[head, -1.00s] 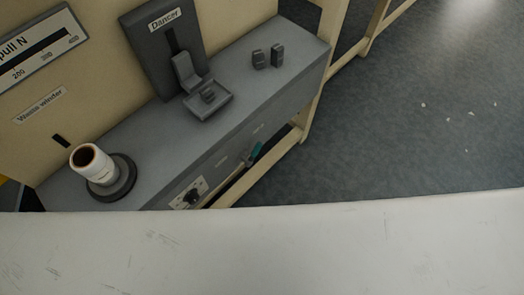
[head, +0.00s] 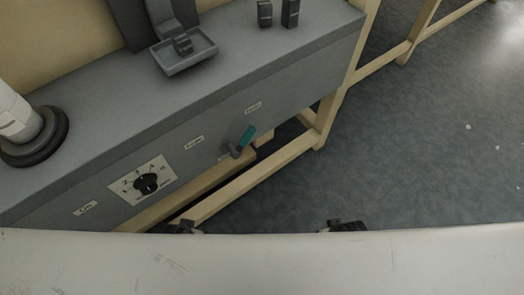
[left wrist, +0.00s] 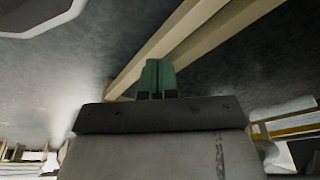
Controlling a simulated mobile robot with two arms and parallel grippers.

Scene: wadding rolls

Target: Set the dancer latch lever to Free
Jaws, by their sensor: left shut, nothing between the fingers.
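The dancer latch lever (head: 245,138) has a teal handle and a grey pivot on the front face of the grey bench. Its handle tilts up and right, towards the right-hand small label (head: 253,107). Another small label (head: 194,142) is to its left. I cannot read either label surely. In the left wrist view my left gripper (left wrist: 157,78) has green fingertips together with nothing between them. In the head view only dark parts show at the white edge, apart from the lever and below it; the right one (head: 343,226) seems to be my right gripper, its fingers hidden.
A rotary knob (head: 146,184) on a white dial plate is left of the lever. The bench top (head: 110,98) carries a grey tray (head: 184,57), two dark blocks (head: 277,13) and a white roll (head: 18,120) on a round base. Cream frame rails (head: 250,183) run below; open floor lies right.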

